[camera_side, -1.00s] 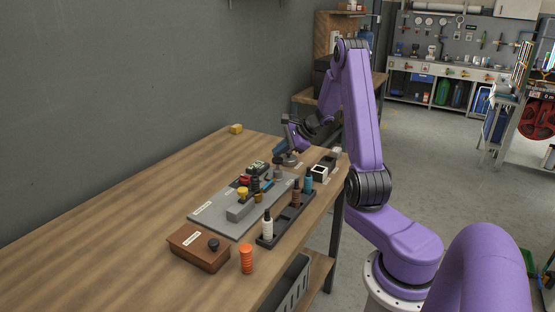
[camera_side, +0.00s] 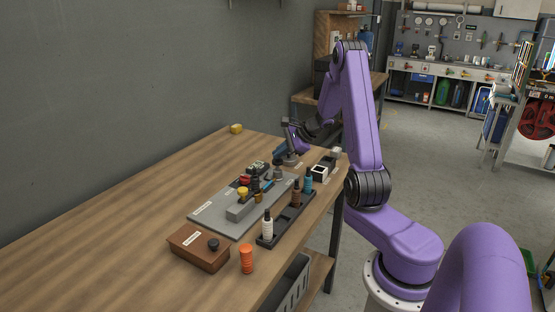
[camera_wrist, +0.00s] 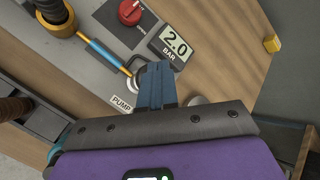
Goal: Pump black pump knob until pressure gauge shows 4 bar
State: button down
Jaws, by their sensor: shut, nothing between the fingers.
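The pressure gauge (camera_wrist: 173,43) reads 2.0 BAR in the wrist view. Its small display also shows on the grey panel (camera_side: 212,216) in the side view. My gripper (camera_wrist: 157,70) has its blue fingers together, with nothing between them. In the side view my gripper (camera_side: 281,153) points down at the far end of the panel, over the dark pump knob (camera_side: 278,165). In the wrist view the fingers cover most of the knob beside the PUMP label (camera_wrist: 122,103). I cannot tell whether the fingertips touch it.
A red knob (camera_wrist: 130,12) and a blue-handled lever (camera_wrist: 103,54) sit near the gauge. A brown box (camera_side: 199,250) and an orange cylinder (camera_side: 247,260) stand nearer. The table's left part is clear.

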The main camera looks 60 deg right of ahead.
aim_at(280, 160)
jog(key=shift+f, duration=0.85)
dwell(0.7)
jog(key=shift+r, duration=1.75)
jog(key=shift+r, duration=0.1)
jog(key=shift+r, duration=2.4)
dwell(1.2)
notch_tip(280, 160, up, 4)
jog(key=shift+f, duration=0.1)
jog(key=shift+f, duration=0.15)
dwell(0.3)
